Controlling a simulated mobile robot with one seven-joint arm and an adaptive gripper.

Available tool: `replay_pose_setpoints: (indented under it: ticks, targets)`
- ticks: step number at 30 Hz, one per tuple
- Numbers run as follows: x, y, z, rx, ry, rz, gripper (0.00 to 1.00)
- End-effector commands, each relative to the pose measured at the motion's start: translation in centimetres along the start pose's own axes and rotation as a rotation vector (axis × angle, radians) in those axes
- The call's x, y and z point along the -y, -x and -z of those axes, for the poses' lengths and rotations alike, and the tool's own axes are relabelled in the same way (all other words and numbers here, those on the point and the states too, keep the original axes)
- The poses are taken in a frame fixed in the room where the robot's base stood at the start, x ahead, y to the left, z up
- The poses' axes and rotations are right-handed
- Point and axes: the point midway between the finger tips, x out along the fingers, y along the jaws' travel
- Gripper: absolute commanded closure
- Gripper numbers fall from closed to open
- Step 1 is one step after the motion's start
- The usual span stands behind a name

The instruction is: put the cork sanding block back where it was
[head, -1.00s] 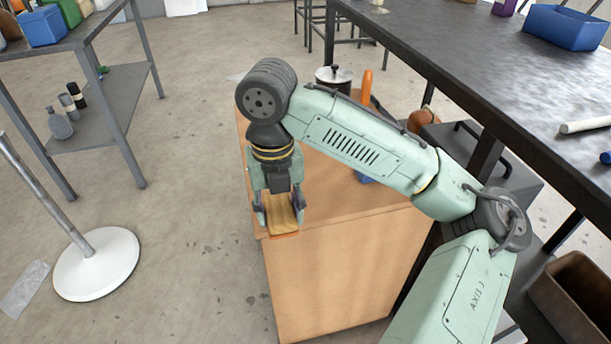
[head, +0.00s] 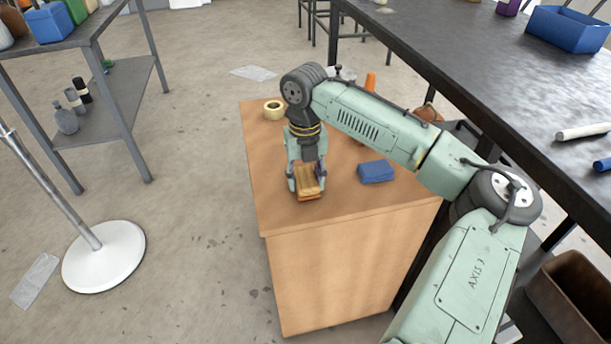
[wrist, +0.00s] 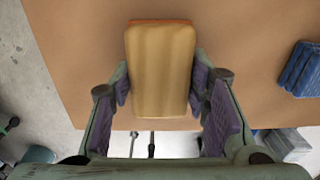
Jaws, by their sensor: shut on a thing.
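The cork sanding block (head: 308,183) is a tan block with an orange-brown underside. My gripper (head: 307,182) is shut on it, over the top of the wooden cabinet (head: 345,280). In the wrist view the block (wrist: 160,70) sits between the two finger pads of my gripper (wrist: 160,88), its long side pointing away from the palm. I cannot tell whether its underside touches the cabinet top.
A blue block (head: 376,172) lies to the right on the cabinet top. A tape roll (head: 274,109) is at its back left corner. An orange upright object (head: 370,82) stands behind my arm. The cabinet top's front left is clear. A dark workbench (head: 470,70) is at right.

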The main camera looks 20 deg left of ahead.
Motion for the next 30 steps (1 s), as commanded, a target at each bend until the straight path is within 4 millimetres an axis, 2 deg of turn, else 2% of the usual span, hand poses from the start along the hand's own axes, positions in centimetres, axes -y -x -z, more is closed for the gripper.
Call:
replay_pose_setpoints:
  ticks: [11, 12, 21, 30]
  targets:
    - [-0.04, -0.50, 0.01, 0.001, -0.001, -0.002, 0.88]
    - [-0.02, -0.51, 0.00, 0.001, -0.001, -0.001, 0.56]
    - [-0.01, -0.47, 0.01, 0.001, -0.001, 0.000, 0.37]
    - [0.00, -0.34, 0.00, 0.001, -0.001, 0.000, 0.37]
